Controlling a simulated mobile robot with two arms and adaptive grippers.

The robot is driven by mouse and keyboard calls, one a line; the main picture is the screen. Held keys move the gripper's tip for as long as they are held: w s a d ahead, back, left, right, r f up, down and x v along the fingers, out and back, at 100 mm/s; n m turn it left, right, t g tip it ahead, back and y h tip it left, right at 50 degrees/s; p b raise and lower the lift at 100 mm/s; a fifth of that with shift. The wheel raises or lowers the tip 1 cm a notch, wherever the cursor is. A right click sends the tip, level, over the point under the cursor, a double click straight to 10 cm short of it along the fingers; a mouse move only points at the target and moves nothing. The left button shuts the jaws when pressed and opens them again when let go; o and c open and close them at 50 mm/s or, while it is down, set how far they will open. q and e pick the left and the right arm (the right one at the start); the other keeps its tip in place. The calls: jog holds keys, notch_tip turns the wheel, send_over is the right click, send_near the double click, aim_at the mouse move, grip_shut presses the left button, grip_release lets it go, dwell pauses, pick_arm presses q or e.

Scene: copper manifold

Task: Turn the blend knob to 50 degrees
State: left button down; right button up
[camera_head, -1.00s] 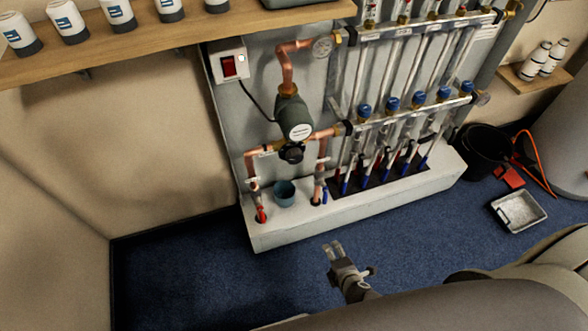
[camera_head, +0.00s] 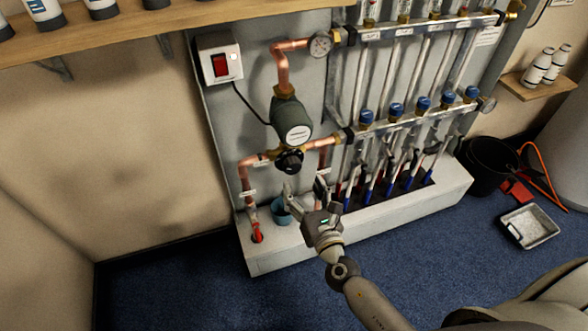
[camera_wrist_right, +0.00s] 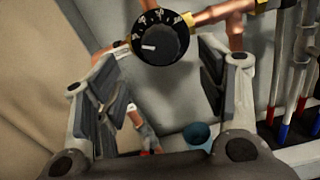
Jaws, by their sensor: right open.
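The black blend knob (camera_head: 290,160) sits on the copper pipework below the dark green pump (camera_head: 291,118). In the right wrist view the knob (camera_wrist_right: 160,38) is a round black dial with white scale marks on its collar and a white pointer line toward the left. My right gripper (camera_head: 305,190) is open, just below and in front of the knob. In the right wrist view its two fingers (camera_wrist_right: 160,95) stand wide apart, with the knob above and between them, apparently untouched. My left gripper is not in view.
A teal cup (camera_head: 281,211) stands on the white ledge (camera_head: 350,230) behind my right gripper. A red-handled valve (camera_head: 257,232) is at left. Blue-capped manifold valves (camera_head: 396,110) and pipes are at right. A wooden shelf (camera_head: 170,28) overhangs at upper left.

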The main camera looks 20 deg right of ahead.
aim_at(294, 169)
jog(key=w, duration=0.5)
jog(key=shift+w, duration=0.35)
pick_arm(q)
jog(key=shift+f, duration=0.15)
pick_arm(e)
jog(key=shift+w+a, duration=0.1)
jog(key=shift+w, duration=0.65)
jog(key=shift+f, duration=0.1)
jog(key=c, duration=1.1)
